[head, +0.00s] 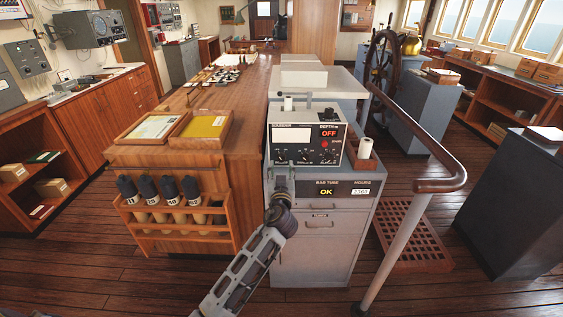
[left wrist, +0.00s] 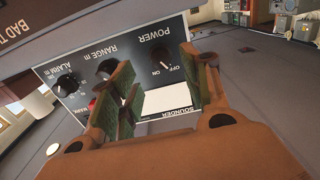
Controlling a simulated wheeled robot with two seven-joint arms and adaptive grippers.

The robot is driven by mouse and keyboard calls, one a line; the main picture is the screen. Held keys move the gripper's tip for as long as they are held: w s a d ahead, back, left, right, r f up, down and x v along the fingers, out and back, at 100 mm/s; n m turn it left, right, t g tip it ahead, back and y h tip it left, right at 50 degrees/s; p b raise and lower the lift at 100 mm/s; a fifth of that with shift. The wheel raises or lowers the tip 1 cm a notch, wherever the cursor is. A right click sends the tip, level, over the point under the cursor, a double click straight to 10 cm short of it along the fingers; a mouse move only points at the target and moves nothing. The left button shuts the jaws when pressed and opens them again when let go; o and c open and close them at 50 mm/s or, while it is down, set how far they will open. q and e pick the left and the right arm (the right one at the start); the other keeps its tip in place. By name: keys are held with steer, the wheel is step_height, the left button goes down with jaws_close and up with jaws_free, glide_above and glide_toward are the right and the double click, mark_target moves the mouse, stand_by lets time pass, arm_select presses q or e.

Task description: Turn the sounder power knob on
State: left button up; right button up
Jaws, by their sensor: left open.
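The grey sounder box (head: 335,148) stands on the grey cabinet, and its depth display (head: 329,134) reads OFF in red. In the left wrist view the panel appears upside down. The black power knob (left wrist: 162,61) sits by its OFF and ON marks; its pointer seems to lean to the OFF side. My left gripper (head: 283,182) is in front of the lower left of the panel. In the left wrist view its fingers (left wrist: 160,92) are open and empty, with the knob showing beyond the gap, apart from them. My right gripper is not in view.
The range knob (left wrist: 107,68) and alarm knob (left wrist: 68,85) are beside the power knob. A wooden chart table (head: 190,155) is at the left, and a handrail (head: 437,184) rises at the right.

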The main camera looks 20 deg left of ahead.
mark_target(281, 160)
arm_select(q)
steer(key=shift+x, duration=0.9)
steer(key=shift+p+x, duration=0.3)
steer(key=shift+x, duration=0.75)
steer(key=shift+w+a, duration=0.1)
steer(key=shift+w, duration=0.4)
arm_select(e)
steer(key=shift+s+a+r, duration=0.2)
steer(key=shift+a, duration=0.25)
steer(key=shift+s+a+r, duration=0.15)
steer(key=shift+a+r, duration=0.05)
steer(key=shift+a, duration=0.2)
arm_select(q)
steer(key=shift+c, duration=0.3)
steer(key=c, duration=1)
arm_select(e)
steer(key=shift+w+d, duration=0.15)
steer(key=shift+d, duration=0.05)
